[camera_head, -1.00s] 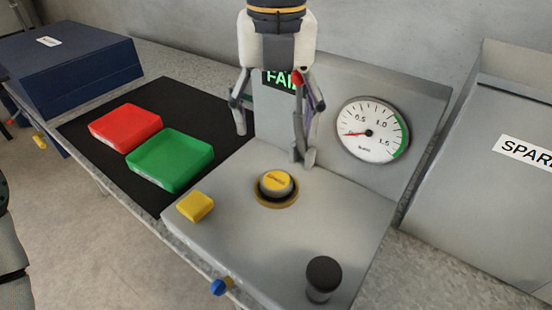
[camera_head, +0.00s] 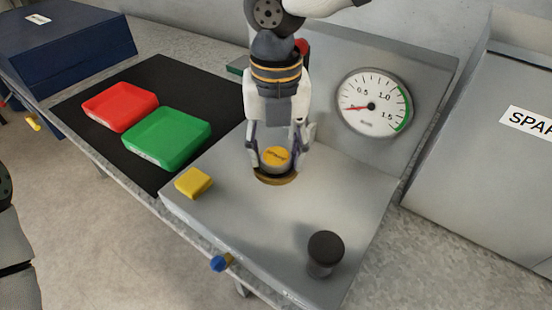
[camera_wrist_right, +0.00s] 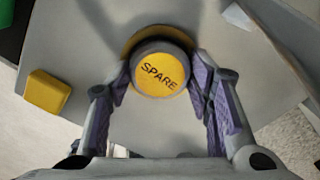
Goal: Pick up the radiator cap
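The radiator cap (camera_head: 276,158) has a round yellow top and a grey rim. It sits on a brass ring (camera_head: 276,178) on the grey sloped panel. In the right wrist view the cap (camera_wrist_right: 161,75) reads SPARE. My right gripper (camera_head: 279,160) points down over the cap, one finger on each side. In the right wrist view the gripper (camera_wrist_right: 162,72) looks open, with its fingertips close beside the cap and a small gap showing. My left gripper is not in view.
A yellow block (camera_head: 194,183) lies left of the cap, and a black knob (camera_head: 324,252) stands at the front right. A gauge (camera_head: 373,103) is on the upright panel behind. Red (camera_head: 119,106) and green (camera_head: 167,138) trays lie on a black mat (camera_head: 75,118).

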